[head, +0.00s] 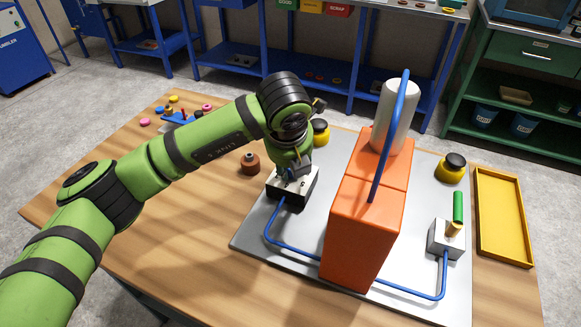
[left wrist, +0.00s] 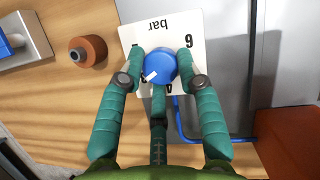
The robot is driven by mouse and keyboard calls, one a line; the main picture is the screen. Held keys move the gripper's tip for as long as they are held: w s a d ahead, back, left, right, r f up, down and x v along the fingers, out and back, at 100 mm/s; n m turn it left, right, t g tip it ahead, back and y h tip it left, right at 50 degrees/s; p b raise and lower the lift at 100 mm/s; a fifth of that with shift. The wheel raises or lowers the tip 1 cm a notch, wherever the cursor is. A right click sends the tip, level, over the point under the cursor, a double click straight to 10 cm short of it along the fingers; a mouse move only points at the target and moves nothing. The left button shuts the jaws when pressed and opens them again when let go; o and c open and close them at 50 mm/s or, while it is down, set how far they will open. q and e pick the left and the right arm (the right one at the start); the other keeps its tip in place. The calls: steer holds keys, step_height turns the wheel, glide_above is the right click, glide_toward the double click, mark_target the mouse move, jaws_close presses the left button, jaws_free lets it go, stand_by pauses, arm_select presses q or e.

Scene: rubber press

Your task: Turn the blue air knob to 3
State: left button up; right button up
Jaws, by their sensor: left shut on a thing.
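The blue air knob (left wrist: 160,64) sits on a white dial plate (left wrist: 137,33) with black numbers and the word "bar", upside down in the left wrist view. The knob's white pointer mark (left wrist: 151,76) points toward the lower left of that view. A 6 shows at the plate's upper right; the lower numbers are partly hidden by the fingers. My left gripper (left wrist: 159,78) is shut on the knob, with fingers on both sides of it. In the head view, my left gripper (head: 291,172) is over the dark regulator box (head: 290,194) and hides the knob. My right gripper is in neither view.
An orange press (head: 362,225) with a grey cylinder stands right of the box, linked by a blue hose (head: 290,246). A brown round part (head: 250,163) lies to the left.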

arm_select(q)
steer(key=shift+w+d+r, duration=0.15)
steer(key=shift+w+r, duration=0.05)
steer(key=shift+r, duration=0.25)
steer(key=o, duration=1.1)
steer(key=shift+f, duration=0.2)
steer(key=v, duration=1.2)
